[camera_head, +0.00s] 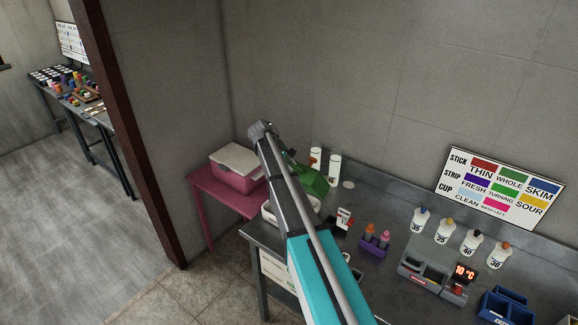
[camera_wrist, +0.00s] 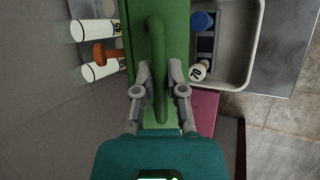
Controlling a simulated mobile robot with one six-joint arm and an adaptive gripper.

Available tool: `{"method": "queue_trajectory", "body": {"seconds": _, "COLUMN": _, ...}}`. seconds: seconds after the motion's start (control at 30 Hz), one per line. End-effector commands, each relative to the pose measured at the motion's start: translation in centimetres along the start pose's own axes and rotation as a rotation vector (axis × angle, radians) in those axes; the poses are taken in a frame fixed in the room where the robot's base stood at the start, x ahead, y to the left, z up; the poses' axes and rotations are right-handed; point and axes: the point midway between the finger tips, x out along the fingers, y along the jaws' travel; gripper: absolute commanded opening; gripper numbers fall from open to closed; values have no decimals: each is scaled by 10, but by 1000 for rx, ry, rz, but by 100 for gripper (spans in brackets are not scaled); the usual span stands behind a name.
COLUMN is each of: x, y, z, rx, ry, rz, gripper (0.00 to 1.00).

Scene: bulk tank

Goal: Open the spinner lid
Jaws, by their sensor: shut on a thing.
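The green spinner lid (camera_wrist: 140,22) fills the middle of the wrist view, with a raised, rounded green handle (camera_wrist: 156,40) along it. My gripper (camera_wrist: 160,78) has one finger on each side of the lower part of this handle and is shut on it. In the head view the green spinner lid (camera_head: 312,181) is at the back left of the steel table, partly hidden by my arm. My gripper (camera_head: 286,153) is at its upper left there. I cannot tell whether the lid is raised, and the spinner body is mostly hidden.
White bottles (camera_wrist: 98,70) stand close beside the lid. A pale tray (camera_wrist: 262,20) with a bottle marked 70 (camera_wrist: 198,71) lies on its other side. A pink cooler (camera_head: 237,168) stands on a pink table at the left. Bottles and racks occupy the table's right.

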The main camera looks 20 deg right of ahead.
Motion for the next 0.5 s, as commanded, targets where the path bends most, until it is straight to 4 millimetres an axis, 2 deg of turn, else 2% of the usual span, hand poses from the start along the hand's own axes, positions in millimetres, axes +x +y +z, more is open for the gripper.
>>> {"method": "queue_trajectory", "body": {"seconds": 0.03, "x": -3, "y": 11, "z": -3, "rx": -3, "ry": 5, "rz": -5, "gripper": 0}}
{"method": "queue_trajectory", "body": {"seconds": 0.27, "x": 1, "y": 49, "z": -5, "rx": -2, "ry": 4, "rz": -7, "gripper": 0}}
{"method": "queue_trajectory", "body": {"seconds": 0.4, "x": 7, "y": 85, "z": -9, "rx": -24, "ry": 2, "rz": -69, "gripper": 0}}
{"method": "queue_trajectory", "body": {"seconds": 0.5, "x": 16, "y": 105, "z": -12, "rx": -49, "ry": 4, "rz": -125, "gripper": 0}}
